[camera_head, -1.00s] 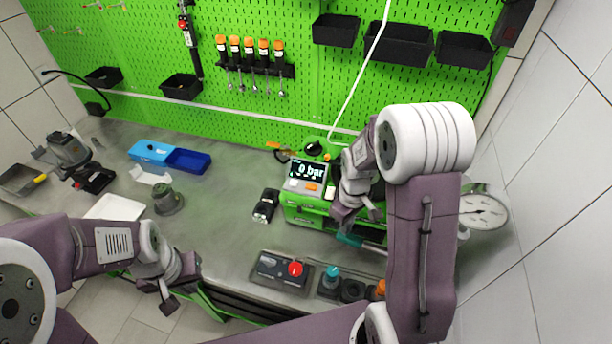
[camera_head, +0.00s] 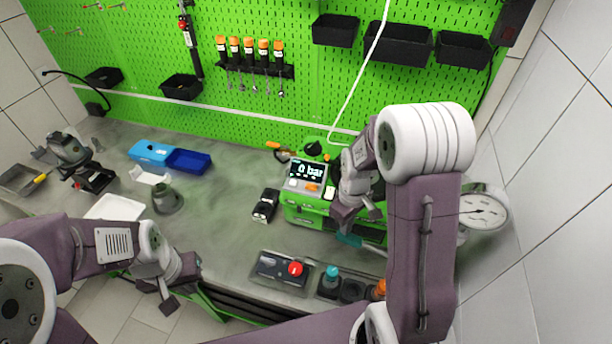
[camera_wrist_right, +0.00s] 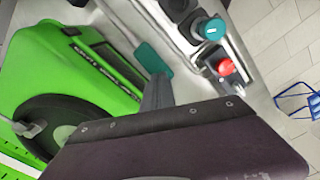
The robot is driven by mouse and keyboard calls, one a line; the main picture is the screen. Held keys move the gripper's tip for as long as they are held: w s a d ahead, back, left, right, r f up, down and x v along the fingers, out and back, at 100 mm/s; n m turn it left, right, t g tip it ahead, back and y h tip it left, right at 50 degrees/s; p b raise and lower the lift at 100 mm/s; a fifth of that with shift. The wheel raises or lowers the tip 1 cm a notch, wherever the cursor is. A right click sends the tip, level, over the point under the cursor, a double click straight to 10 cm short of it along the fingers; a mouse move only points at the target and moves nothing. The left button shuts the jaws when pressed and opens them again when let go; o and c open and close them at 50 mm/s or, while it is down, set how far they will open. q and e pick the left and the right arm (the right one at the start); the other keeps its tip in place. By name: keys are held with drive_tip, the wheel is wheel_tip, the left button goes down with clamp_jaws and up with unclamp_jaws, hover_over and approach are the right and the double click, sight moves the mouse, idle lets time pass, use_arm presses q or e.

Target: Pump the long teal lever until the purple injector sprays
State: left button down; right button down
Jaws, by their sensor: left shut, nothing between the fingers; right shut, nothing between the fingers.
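The teal lever (camera_head: 349,240) sticks out low at the front of the green pump tester (camera_head: 303,214), whose display reads 0 bar. In the right wrist view its teal grip (camera_wrist_right: 153,58) lies just beyond my grey fingertips (camera_wrist_right: 157,92). My right gripper (camera_head: 358,222) is shut and empty, just above the lever; I cannot tell whether they touch. My arm hides part of the lever and tester. My left gripper (camera_head: 172,292) is shut and empty at the bench's front edge, far left of the lever. I cannot make out the purple injector.
A control box with a red button (camera_head: 295,268) and a teal-capped item (camera_head: 332,272) stand along the front edge. A round gauge (camera_head: 484,212) is at the right. A blue tray (camera_head: 188,161) lies at the back left. The bench middle is mostly clear.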

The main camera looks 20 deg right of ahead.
drive_tip(key=shift+f, duration=0.1)
wheel_tip(320, 180, down, 8)
drive_tip(key=b, duration=0.6)
drive_tip(key=shift+w+a, duration=0.2)
drive_tip(key=shift+a, duration=0.2)
idle(0.4)
drive_tip(key=shift+r, duration=0.2)
drive_tip(key=r+p, duration=0.4)
drive_tip(key=d+r+p, duration=0.1)
drive_tip(key=r+p, duration=0.1)
drive_tip(key=shift+s+r, duration=0.15)
drive_tip(key=shift+s, duration=0.1)
drive_tip(key=shift+a+f, duration=0.1)
drive_tip(key=shift+f, duration=0.1)
